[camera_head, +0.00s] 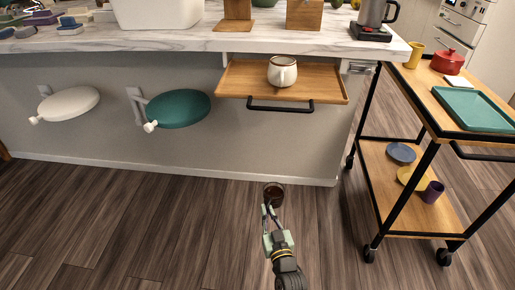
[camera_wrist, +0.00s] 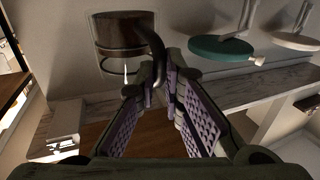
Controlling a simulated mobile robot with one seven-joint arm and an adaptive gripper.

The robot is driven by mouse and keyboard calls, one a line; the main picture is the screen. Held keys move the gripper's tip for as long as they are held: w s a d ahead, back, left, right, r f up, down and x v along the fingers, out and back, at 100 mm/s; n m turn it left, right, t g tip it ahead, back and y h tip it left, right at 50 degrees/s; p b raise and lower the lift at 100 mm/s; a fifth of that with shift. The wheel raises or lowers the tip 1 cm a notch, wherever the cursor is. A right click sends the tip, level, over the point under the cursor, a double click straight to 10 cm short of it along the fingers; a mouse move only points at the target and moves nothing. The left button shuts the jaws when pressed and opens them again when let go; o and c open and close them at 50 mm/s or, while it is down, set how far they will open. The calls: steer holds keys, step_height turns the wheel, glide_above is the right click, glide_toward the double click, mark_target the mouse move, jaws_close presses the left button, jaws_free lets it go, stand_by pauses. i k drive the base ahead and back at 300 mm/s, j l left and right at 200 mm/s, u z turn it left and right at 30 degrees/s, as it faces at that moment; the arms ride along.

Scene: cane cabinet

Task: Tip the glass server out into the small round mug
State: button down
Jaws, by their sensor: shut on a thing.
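The glass server (camera_head: 274,194) holds dark liquid and hangs over the floor in the head view, low in front of the cabinet. In the wrist view the server (camera_wrist: 124,38) shows at the upper left, its dark handle running between my fingers. My gripper (camera_head: 270,213) is shut on that handle; the fingers also show in the wrist view (camera_wrist: 164,76). The small round mug (camera_head: 283,73), cream with a brown rim, stands upright on the pull-out wooden shelf (camera_head: 238,80). The server is apart from the mug, nearer to me. I cannot make out the mug in the wrist view.
The marble counter (camera_head: 180,40) overhangs the shelf; a kettle (camera_head: 373,12) stands on it. The shelf's black handle (camera_head: 280,106) juts forward. A green stool (camera_head: 178,108) and a white stool (camera_head: 70,103) fold out at left. A cart (camera_head: 400,185) stands at right. The floor is clear.

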mark_target(282, 72)
steer(key=l+u, duration=0.1)
steer(key=l, duration=0.4)
steer(key=l+u, duration=0.1)
steer(key=l, duration=0.35)
steer(key=k+l+u, duration=0.1)
steer(key=l, duration=0.4)
steer(key=l+u, duration=0.1)
steer(key=l, duration=0.35)
steer(key=k+l+u, duration=0.1)
steer(key=l, duration=0.35)
steer(key=k+l+u, duration=0.1)
steer(key=l, duration=0.4)
steer(key=k, duration=0.05)
